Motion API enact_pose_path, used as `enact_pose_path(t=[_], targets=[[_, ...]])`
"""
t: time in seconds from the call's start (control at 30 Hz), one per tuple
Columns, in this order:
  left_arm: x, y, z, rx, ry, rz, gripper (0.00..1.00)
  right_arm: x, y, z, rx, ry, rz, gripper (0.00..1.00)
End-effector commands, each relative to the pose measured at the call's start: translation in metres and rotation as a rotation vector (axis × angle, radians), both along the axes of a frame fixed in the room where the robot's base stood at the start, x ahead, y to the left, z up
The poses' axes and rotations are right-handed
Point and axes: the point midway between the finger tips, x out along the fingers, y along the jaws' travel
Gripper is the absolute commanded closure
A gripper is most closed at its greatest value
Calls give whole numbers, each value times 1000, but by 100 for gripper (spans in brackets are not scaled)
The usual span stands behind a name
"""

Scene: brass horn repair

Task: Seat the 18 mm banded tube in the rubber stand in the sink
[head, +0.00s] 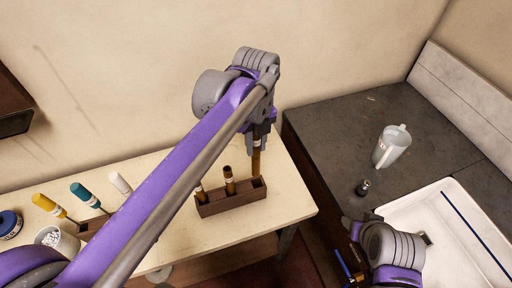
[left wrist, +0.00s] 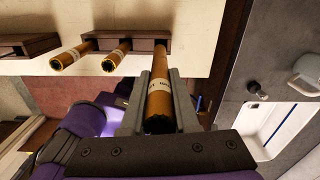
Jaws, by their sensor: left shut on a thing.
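My left gripper (head: 258,138) is shut on a brown banded tube (head: 256,162), which stands close to upright over the right end of the dark wooden rack (head: 232,204). In the left wrist view the tube (left wrist: 159,95) lies between the two fingers, its pale band partly legible as "mm". I cannot tell whether its lower end is still in the slot. Two similar tubes (head: 229,182) stand in the rack. The white sink (head: 400,212) is at the right. A small black object (head: 363,187), perhaps the rubber stand, is by its edge.
A clear pitcher (head: 391,147) stands on the dark counter (head: 330,130). Yellow, teal and white-capped items, a cup (head: 57,240) and a blue lid (head: 9,222) are at the table's left. A gap separates table and counter. My right arm is by the sink.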

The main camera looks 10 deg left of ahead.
Motion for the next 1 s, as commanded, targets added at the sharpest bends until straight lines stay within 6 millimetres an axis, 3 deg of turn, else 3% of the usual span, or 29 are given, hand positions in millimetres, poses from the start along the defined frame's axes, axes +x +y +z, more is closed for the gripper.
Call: enact_pose_path(t=[0.7, 1.0], targets=[[0, 0, 58, 0, 0, 0, 100, 1, 0, 1, 0, -1, 0, 42], [0, 0, 68, 0, 0, 0, 100, 1, 0, 1, 0, -1, 0, 42]])
